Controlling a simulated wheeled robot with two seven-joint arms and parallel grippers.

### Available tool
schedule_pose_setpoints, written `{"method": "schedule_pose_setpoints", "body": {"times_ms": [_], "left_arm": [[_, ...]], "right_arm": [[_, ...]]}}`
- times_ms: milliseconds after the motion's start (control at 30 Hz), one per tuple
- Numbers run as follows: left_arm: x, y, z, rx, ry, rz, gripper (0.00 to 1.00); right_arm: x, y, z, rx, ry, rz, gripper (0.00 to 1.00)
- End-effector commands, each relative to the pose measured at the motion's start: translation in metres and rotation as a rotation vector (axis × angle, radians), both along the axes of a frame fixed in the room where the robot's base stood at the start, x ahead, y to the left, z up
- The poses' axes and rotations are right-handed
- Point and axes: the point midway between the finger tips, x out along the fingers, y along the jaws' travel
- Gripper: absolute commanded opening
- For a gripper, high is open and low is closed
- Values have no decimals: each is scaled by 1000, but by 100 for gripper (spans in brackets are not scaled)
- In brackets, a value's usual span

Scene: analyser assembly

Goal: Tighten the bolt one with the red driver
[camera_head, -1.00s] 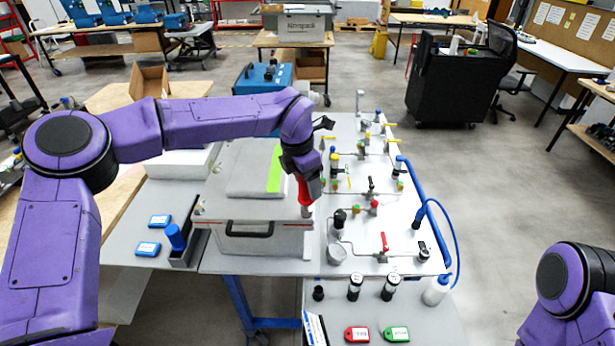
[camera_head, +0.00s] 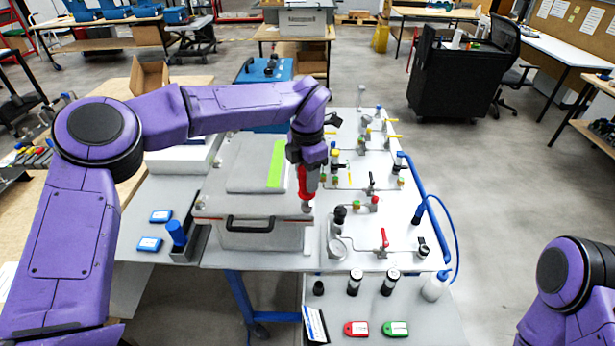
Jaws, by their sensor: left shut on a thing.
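My left gripper (camera_head: 308,166) is shut on the red driver (camera_head: 307,184). The driver points down, roughly upright, with its tip at the right front corner of the grey analyser box (camera_head: 262,236). Bolt one is too small or hidden under the driver tip, so I cannot tell whether the tip touches it. The box has a black handle on its front and a lid with a green strip (camera_head: 275,167). My right arm shows at the lower right, but its gripper is out of view.
A panel (camera_head: 350,255) with valves and pipes stands right of the box. Blue cases (camera_head: 161,216) and a blue-capped item (camera_head: 177,235) lie left. In front, a lower table (camera_head: 445,318) carries black bottles, a white bottle (camera_head: 435,285), and red (camera_head: 356,328) and green tags (camera_head: 396,328).

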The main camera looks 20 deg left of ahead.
Motion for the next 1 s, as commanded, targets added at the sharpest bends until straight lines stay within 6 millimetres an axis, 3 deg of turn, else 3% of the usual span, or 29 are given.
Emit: {"method": "schedule_pose_setpoints", "body": {"times_ms": [700, 1000], "left_arm": [[1, 0, 47, -2, -8, 0, 0], [1, 0, 55, -2, -6, 0, 0]], "right_arm": [[0, 0, 0, 0, 0, 0, 43], [0, 0, 0, 0, 0, 0, 43]]}}
